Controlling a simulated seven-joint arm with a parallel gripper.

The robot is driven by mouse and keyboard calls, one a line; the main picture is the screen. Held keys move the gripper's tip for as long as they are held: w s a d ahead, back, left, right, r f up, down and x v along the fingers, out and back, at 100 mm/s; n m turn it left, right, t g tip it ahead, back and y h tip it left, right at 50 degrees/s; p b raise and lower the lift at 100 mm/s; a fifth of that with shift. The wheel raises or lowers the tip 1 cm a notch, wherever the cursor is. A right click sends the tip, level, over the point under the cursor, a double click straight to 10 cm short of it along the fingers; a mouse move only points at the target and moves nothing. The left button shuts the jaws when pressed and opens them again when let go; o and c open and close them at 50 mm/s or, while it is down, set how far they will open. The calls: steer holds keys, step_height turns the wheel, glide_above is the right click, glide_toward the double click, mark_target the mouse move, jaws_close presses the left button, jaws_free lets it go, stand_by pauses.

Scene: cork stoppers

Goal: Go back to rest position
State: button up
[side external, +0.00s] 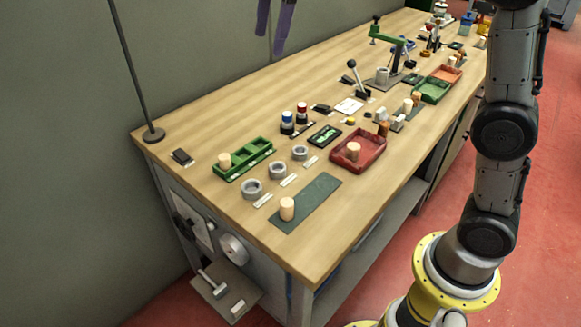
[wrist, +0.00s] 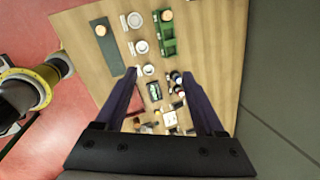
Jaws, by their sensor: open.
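My gripper (side external: 271,42) is open and empty, high above the workbench near the top of the side view. In the wrist view its two dark purple fingers (wrist: 158,74) stand apart, with only the bench far below between them. A cork stopper (side external: 287,208) stands on the dark green mat (side external: 320,190) at the near end. Another cork (side external: 225,160) stands in the left end of the green tray (side external: 258,153). A third cork (side external: 352,151) stands in the red tray (side external: 374,158). The mat cork (wrist: 101,30) and green-tray cork (wrist: 167,15) also show in the wrist view.
Grey rings (side external: 251,188), blue and red capped bottles (side external: 287,122), and a lever press (side external: 358,80) stand on the wooden bench (side external: 200,200). A thin rod stand (side external: 153,134) rises at its left corner. Further trays and tools fill the far end. Air around my gripper looks clear.

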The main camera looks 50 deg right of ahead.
steer(key=s+d+f+n+t, duration=0.15)
steer(key=s+n, duration=0.25)
steer(key=s, duration=0.6)
steer(key=s+d+n+t, duration=0.1)
steer(key=s+d+n, duration=0.15)
steer(key=s, duration=0.65)
steer(key=s+f+n, duration=0.9)
steer(key=f+n, duration=0.3)
steer(key=n, duration=0.3)
steer(key=shift+d+f, duration=0.3)
steer(key=shift+f, duration=0.1)
